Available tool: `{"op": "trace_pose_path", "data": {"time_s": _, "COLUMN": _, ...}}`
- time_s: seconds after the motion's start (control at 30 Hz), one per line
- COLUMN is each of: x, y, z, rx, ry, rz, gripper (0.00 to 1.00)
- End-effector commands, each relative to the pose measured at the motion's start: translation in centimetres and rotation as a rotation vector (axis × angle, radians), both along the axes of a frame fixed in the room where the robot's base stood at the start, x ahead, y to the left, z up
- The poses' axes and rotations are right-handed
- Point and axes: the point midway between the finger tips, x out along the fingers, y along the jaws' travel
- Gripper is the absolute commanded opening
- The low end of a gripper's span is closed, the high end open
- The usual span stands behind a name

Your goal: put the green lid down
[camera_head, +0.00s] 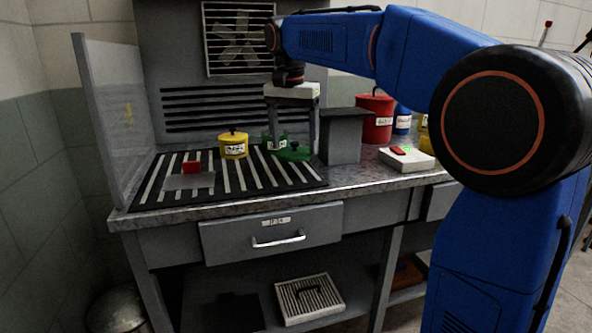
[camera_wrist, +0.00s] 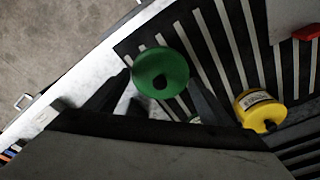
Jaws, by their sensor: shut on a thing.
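The green lid (camera_head: 294,154) is a round disc with a dark knob, low over the right part of the striped mat. My gripper (camera_head: 293,144) points down and is shut on it. In the wrist view the lid (camera_wrist: 158,66) sits between the tips of my two fingers. I cannot tell whether the lid touches the surface below. A green pot (camera_head: 277,139) stands close behind and to the left of the lid, partly hidden by a finger; only a sliver of it shows in the wrist view.
A yellow lidded pot (camera_head: 233,146) stands left on the striped mat (camera_head: 205,194). A red block (camera_head: 191,168) is farther left. A grey box (camera_head: 344,137) stands close right of my gripper, with a red canister (camera_head: 376,117) behind. A clear panel (camera_head: 112,115) bounds the left.

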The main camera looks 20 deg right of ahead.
Motion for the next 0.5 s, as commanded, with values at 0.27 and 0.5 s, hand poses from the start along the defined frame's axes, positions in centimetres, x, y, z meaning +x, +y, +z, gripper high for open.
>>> {"op": "trace_pose_path", "data": {"time_s": 0.27, "x": 0.0, "y": 0.0, "z": -2.6, "rx": 0.0, "ry": 0.0, "rz": 0.0, "gripper": 0.53}}
{"op": "trace_pose_path", "data": {"time_s": 0.5, "x": 0.0, "y": 0.0, "z": -5.2, "rx": -0.001, "ry": 0.002, "rz": 0.001, "gripper": 0.53}}
